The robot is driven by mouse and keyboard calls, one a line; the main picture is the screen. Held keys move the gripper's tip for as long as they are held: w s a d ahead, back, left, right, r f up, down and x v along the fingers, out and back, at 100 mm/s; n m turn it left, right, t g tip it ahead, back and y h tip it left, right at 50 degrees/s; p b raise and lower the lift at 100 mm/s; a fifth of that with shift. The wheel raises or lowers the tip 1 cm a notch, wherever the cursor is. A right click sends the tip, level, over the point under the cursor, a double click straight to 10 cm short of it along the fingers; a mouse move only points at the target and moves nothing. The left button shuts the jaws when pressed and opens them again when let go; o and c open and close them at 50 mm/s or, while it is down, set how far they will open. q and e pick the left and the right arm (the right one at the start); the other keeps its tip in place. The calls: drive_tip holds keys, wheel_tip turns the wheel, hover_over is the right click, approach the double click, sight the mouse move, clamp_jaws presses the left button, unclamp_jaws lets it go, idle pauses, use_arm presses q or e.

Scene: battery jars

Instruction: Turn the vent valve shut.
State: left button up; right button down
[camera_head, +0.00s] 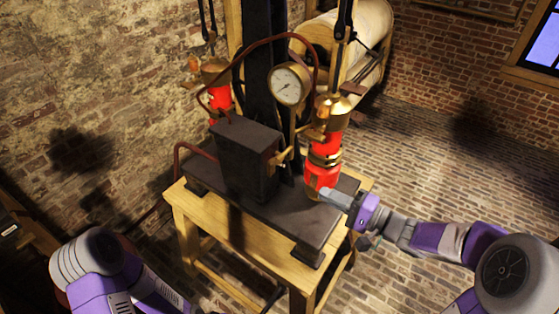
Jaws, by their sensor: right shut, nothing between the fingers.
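A dark block (247,150) stands on the black base plate of a wooden table, and a small brass fitting (284,156) sticks out of its right side. A red jar with brass bands (322,170) stands to the right of it, with a brass top and a small brass side fitting (314,134). I cannot tell which brass fitting is the vent valve. My right gripper (328,194) is shut and empty at the foot of the right red jar, below the brass fittings. Whether it touches the jar is unclear. My left arm shows at the lower left, its gripper out of view.
A round dial gauge (287,86) rises above the block on a thin stem. A second red jar (220,99) stands at the back left. Reddish pipes (240,60) arch over the block.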

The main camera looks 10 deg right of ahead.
sight(274, 171)
drive_tip(key=x, duration=0.4)
drive_tip(key=b+x, duration=0.1)
drive_tip(key=x, duration=0.7)
drive_tip(key=shift+a, duration=0.55)
use_arm(q)
drive_tip(key=shift+s+f, duration=0.45)
drive_tip(key=shift+f, duration=0.15)
